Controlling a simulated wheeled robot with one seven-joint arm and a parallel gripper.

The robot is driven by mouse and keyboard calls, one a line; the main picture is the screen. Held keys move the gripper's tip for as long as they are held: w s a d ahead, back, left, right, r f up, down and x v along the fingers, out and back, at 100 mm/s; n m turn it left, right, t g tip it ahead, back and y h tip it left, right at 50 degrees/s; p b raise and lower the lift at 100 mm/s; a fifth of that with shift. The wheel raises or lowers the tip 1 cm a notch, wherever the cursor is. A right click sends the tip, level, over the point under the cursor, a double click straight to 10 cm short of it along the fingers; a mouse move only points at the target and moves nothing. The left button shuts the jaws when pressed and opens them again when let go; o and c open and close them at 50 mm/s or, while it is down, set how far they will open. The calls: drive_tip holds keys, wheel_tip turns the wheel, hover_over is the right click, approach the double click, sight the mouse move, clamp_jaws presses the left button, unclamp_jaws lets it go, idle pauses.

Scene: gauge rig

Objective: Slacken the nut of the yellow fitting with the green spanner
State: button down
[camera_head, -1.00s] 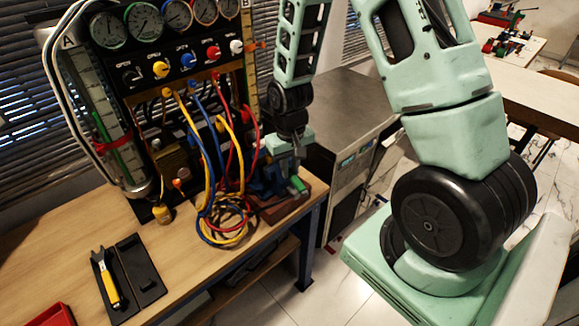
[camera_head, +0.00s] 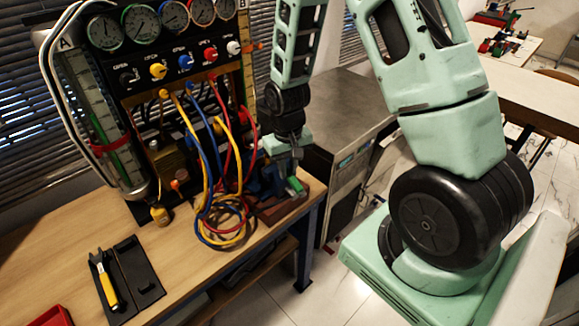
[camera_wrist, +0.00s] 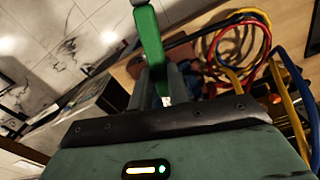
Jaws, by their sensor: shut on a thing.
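My gripper (camera_head: 286,158) is low at the right end of the bench, next to the rig. In the wrist view my gripper (camera_wrist: 163,88) is shut on the green spanner (camera_wrist: 149,42), whose green handle runs up and away from the fingers. In the head view a short part of the green spanner (camera_head: 296,184) shows below my gripper; its jaw end cannot be made out. A yellow hose (camera_head: 207,140) hangs from the panel below a yellow knob (camera_head: 158,71). I cannot pick out the yellow fitting's nut, or whether the spanner touches it.
Yellow, blue and red hoses coil on the bench left of my gripper. A blue vise-like block (camera_head: 270,183) stands close by. The front middle of the bench (camera_head: 185,250) is clear.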

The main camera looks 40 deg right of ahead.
drive_tip(key=shift+w+a+m, duration=0.15)
drive_tip(key=shift+a+m, duration=0.35)
idle(0.3)
drive_tip(key=shift+s+a, duration=0.3)
drive_tip(key=shift+s, duration=0.5)
drive_tip(key=shift+s+a, duration=0.25)
drive_tip(key=shift+s, duration=0.5)
drive_tip(key=shift+s+a, duration=0.3)
drive_tip(key=shift+s, duration=0.5)
drive_tip(key=shift+r, duration=0.15)
wheel_tip(320, 180, up, 4)
drive_tip(key=p, duration=0.4)
hover_over(291, 181)
drive_tip(key=s+a, duration=0.1)
drive_tip(key=shift+s+r, duration=0.15)
